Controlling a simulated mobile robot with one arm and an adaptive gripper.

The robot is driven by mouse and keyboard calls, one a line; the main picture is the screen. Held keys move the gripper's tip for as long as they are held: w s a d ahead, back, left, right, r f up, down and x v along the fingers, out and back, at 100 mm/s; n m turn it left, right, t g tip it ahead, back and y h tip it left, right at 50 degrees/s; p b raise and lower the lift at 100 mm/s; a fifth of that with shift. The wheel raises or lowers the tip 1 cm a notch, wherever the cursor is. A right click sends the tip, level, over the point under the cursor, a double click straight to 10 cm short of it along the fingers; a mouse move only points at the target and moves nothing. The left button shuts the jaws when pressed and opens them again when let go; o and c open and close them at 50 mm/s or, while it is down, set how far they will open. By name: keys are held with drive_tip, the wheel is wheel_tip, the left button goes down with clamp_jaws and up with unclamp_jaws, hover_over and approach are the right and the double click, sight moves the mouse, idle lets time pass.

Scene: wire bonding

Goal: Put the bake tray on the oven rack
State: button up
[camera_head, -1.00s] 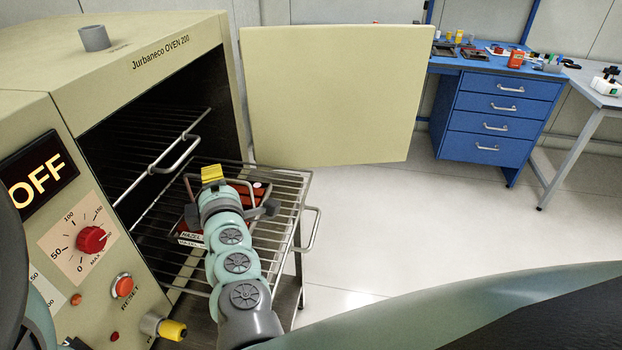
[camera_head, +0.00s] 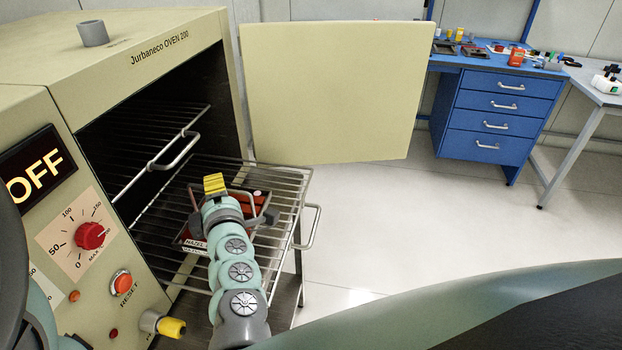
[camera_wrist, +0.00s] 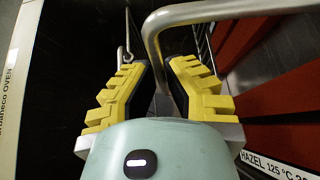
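The bake tray (camera_head: 186,238) is a dark, shallow tray with red contents and a white label reading "HAZEL". It appears to lie on the pulled-out wire oven rack (camera_head: 290,196), though my arm hides part of it. The wrist view shows its label (camera_wrist: 280,168) at lower right. My gripper (camera_head: 214,184) is over the tray at its metal loop handle (camera_head: 250,203). In the wrist view my yellow-backed fingers (camera_wrist: 163,72) stand apart, with the bent handle bar (camera_wrist: 158,38) passing between or just beyond their tips. I see a gap beside the bar.
The oven (camera_head: 150,25) stands at left with its display (camera_head: 35,172) reading OFF. Its door (camera_head: 335,95) is swung open behind the rack. A blue drawer bench (camera_head: 500,110) stands at the back right. The floor right of the rack is clear.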

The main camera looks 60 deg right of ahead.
drive_tip(key=o, duration=0.4)
drive_tip(key=shift+o, duration=0.2)
drive_tip(key=shift+r, duration=0.1)
drive_tip(key=shift+r, duration=0.15)
drive_tip(key=shift+s+a, duration=0.1)
drive_tip(key=shift+s, duration=0.2)
drive_tip(key=b+v, duration=0.1)
drive_tip(key=v, duration=1)
drive_tip(key=shift+s+a, duration=0.15)
drive_tip(key=shift+a, duration=0.05)
